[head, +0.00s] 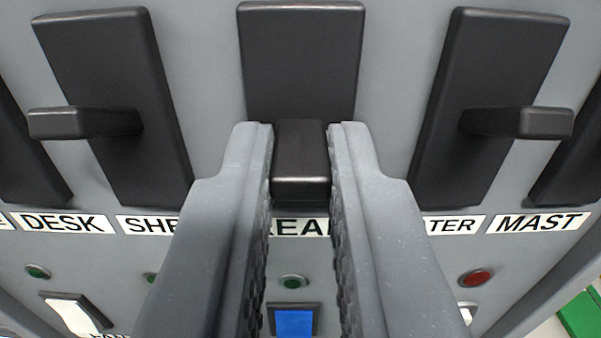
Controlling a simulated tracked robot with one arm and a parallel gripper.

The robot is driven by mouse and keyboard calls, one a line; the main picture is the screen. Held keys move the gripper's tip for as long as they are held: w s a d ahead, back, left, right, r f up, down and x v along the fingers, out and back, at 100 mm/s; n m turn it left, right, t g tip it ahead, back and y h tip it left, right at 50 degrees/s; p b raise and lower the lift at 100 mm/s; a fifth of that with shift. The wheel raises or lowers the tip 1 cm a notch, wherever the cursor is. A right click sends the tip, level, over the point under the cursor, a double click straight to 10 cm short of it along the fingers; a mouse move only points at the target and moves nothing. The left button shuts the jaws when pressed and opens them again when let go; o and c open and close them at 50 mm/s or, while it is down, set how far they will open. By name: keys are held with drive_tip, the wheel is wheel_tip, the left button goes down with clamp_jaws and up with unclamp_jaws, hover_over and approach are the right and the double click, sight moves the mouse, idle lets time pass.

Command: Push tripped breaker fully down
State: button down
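A black breaker lever (301,175) sits in the middle, in front of its dark backplate (302,55). My gripper (300,140) has one grey finger on each side of this lever, and their inner faces appear to touch it. The label below it (301,228) is partly hidden by the fingers; the letters "EA" show. Similar levers stand to the left (85,123) and right (520,122). The middle lever sits lower in the picture than these two. How far it is tilted cannot be told.
Labels for DESK (65,223) and MAST (540,222) flank the middle. Below are green lamps (293,282), a red lamp (476,278), a blue switch (294,322) and a white switch (75,314).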

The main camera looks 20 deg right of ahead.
drive_tip(key=shift+a, duration=0.15)
drive_tip(key=shift+w+f+t+h+b, duration=0.15)
drive_tip(key=shift+f+t+h+b, duration=0.3)
drive_tip(key=shift+t+b, duration=1.1)
drive_tip(key=shift+w+f+t+h+b, duration=0.2)
drive_tip(key=shift+f+t+b, duration=0.6)
drive_tip(key=shift+b, duration=1.35)
drive_tip(key=shift+r+t, duration=0.15)
drive_tip(key=shift+t, duration=0.2)
drive_tip(key=c, duration=1.4)
unclamp_jaws()
drive_tip(key=shift+c, duration=0.2)
drive_tip(key=shift+s, duration=0.2)
